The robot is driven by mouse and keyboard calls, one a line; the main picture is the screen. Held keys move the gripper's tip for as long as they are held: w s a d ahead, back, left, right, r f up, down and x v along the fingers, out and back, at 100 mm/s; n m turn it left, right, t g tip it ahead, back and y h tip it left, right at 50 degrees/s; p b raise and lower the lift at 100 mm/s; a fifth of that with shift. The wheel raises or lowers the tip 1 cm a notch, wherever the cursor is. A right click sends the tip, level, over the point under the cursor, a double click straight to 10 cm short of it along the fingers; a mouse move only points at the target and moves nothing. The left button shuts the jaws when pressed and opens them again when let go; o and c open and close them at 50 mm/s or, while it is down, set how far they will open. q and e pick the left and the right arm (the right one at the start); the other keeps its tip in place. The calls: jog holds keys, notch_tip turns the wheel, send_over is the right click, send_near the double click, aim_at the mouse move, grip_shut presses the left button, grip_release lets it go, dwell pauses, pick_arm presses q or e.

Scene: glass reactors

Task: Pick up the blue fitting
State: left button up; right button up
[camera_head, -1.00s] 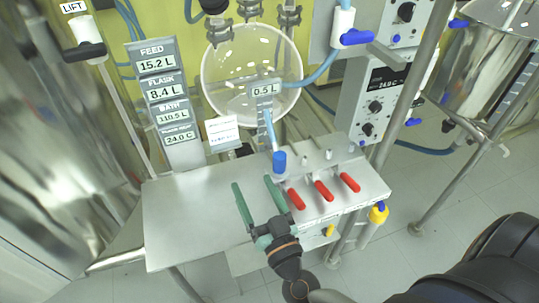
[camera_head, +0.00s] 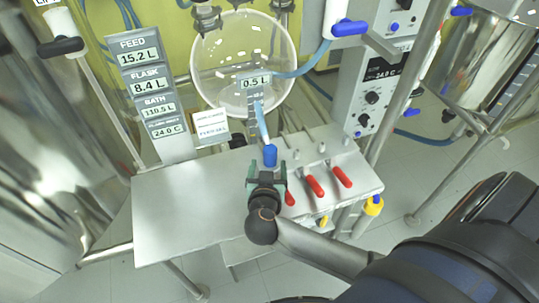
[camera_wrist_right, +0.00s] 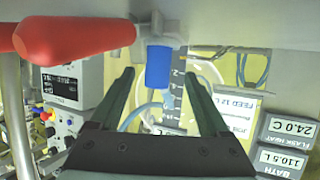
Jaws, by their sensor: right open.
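In the right wrist view the blue fitting (camera_wrist_right: 158,68) shows between and beyond the tips of the open right gripper (camera_wrist_right: 160,82). The fingers look apart from it on both sides. My left gripper is not in view.
Red-handled valves (camera_head: 314,186) stand close to the right of the gripper. A round glass flask (camera_head: 225,65) is behind. The steel bench top (camera_head: 185,205) is clear on the left. Readout panels (camera_head: 145,80) stand at the back left.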

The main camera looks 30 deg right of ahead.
aim_at(270, 161)
jog(key=x, duration=0.6)
jog(key=shift+s+d+f+b, duration=0.1)
jog(key=shift+s+b, duration=0.05)
jog(key=shift+b, duration=0.25)
grip_shut()
dwell(0.4)
